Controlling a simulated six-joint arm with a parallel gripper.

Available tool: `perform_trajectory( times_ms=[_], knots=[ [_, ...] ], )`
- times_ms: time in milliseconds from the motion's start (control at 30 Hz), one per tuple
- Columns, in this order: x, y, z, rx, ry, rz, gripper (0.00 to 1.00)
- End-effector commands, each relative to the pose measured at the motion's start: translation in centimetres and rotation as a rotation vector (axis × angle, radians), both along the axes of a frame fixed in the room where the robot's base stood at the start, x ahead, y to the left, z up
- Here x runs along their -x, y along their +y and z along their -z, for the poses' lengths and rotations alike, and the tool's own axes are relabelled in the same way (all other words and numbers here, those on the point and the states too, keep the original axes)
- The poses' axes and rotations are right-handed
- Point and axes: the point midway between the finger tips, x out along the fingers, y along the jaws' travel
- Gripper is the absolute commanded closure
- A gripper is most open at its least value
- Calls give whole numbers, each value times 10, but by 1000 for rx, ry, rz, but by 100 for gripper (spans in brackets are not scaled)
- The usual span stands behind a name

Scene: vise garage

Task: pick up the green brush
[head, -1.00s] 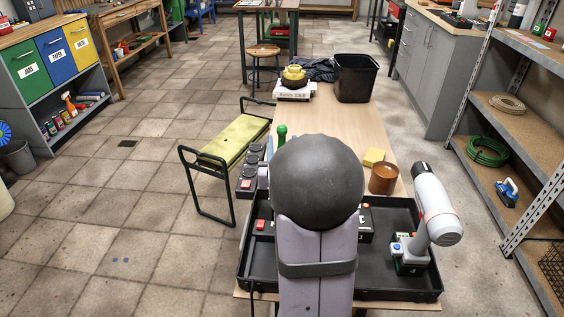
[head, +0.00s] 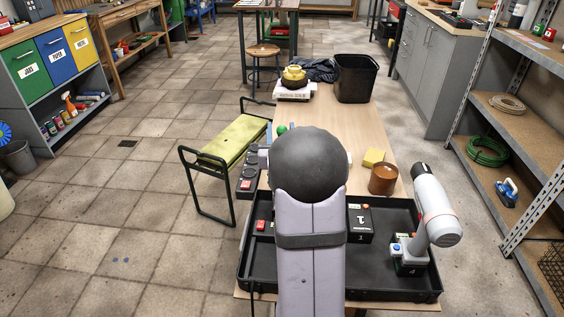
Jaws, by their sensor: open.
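A green knob-like top (head: 282,130), which may be part of the green brush, shows just behind my arm's dark round joint, near the left edge of the wooden table (head: 345,115). The rest of it is hidden by my arm. My gripper is hidden behind my own arm, so its distance from the green thing cannot be seen.
A black tray (head: 390,291) on the table's near end holds a black box (head: 359,223) and a white-and-grey tool (head: 436,208). A brown cup (head: 383,180) and yellow block (head: 373,157) stand right of my arm. A black bin (head: 356,78) and scale (head: 294,92) stand farther back.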

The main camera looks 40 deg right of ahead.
Motion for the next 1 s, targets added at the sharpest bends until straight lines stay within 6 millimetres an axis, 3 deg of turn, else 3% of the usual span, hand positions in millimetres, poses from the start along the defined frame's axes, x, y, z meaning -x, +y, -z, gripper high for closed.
perform_trajectory(
  times_ms=[233, 400, 767, 1000],
  knots=[
    [-1, 0, 0, 0, 0, 0, 62],
    [-1, 0, 0, 0, 0, 0, 100],
    [-1, 0, -4, 1, -2, 0, 100],
    [0, 0, -33, 4, -5, 0, 100]
  ],
)
